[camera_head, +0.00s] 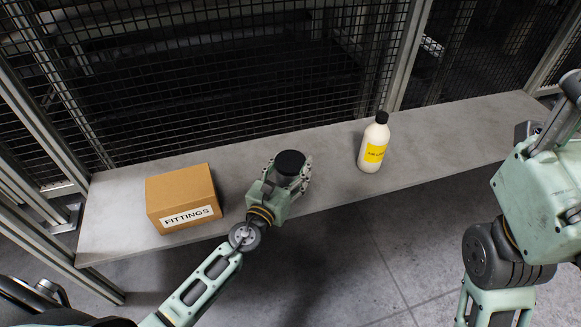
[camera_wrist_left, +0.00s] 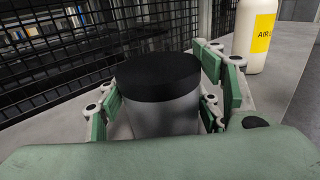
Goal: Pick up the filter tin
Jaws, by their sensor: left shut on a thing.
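The filter tin is a grey cylinder with a black lid (camera_head: 290,163). It stands upright at the bench's front half, between the box and the bottle. My left gripper (camera_head: 287,175) is around it from the front, with green-padded fingers on both sides of the tin. The tin fills the middle of the left wrist view (camera_wrist_left: 162,110), between the fingers (camera_wrist_left: 165,105), which are shut on it. Its lower part is hidden by the gripper, so I cannot tell whether its base touches the bench.
The grey bench (camera_head: 330,185) runs along a black mesh fence (camera_head: 230,80). A cardboard box marked FITTINGS (camera_head: 181,198) stands left of the tin. A cream bottle with a black cap and yellow label (camera_head: 374,145) stands to the right. The bench right of the bottle is clear.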

